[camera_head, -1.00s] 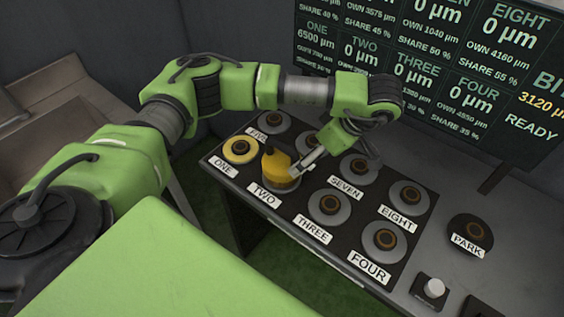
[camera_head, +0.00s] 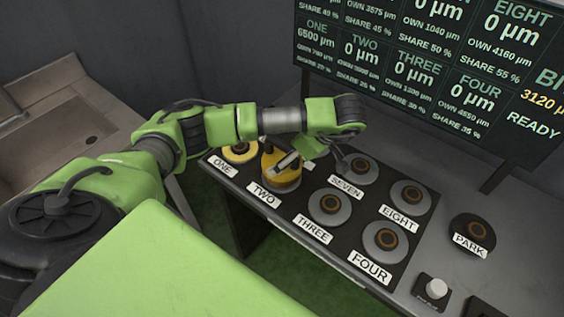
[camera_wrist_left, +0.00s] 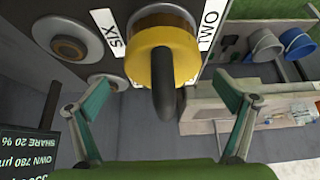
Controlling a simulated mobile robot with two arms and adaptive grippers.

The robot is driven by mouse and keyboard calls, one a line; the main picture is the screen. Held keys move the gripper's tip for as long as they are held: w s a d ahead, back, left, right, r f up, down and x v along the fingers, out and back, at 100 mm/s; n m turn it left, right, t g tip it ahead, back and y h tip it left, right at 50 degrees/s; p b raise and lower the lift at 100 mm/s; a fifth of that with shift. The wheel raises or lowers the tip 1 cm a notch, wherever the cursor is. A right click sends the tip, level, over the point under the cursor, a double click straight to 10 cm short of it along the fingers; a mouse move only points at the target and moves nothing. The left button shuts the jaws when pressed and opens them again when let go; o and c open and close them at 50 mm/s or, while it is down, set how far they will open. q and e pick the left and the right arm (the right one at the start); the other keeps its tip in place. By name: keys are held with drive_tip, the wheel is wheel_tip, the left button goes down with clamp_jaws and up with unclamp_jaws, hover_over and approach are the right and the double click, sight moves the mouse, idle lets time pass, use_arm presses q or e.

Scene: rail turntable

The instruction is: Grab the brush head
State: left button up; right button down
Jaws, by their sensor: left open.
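The yellow brush head (camera_head: 268,162) stands on the station labelled TWO on the dark console. In the left wrist view the brush head (camera_wrist_left: 152,68) shows as a yellow round body with a dark rounded handle pointing toward the camera. My left gripper (camera_head: 290,163) is beside it in the head view and covers part of it. In the left wrist view my left gripper (camera_wrist_left: 164,92) is open, with one green-padded finger on each side of the handle and a visible gap to both. My right gripper is not in view.
The console (camera_head: 440,200) carries several round stations with labels. Station ONE (camera_head: 240,152) has a yellow disc close by on the left. The PARK disc (camera_head: 473,233) and a white knob (camera_head: 438,287) are at the right. A display screen (camera_head: 420,70) stands behind.

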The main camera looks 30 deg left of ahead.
sight(282, 157)
use_arm(q)
drive_tip(key=x, duration=0.1)
drive_tip(key=p+x, duration=0.1)
drive_tip(key=x, duration=0.1)
drive_tip(key=shift+s+a+f+p, duration=0.1)
drive_tip(key=shift+s+f+p, duration=0.05)
drive_tip(key=shift+s+p, duration=0.15)
drive_tip(key=shift+w+a+f, duration=0.1)
drive_tip(key=shift+a+f, duration=0.2)
drive_tip(key=shift+f, duration=0.3)
drive_tip(key=c, duration=2.2)
drive_tip(key=shift+o, duration=0.2)
drive_tip(key=shift+w+r, duration=0.1)
drive_tip(key=shift+w, duration=0.05)
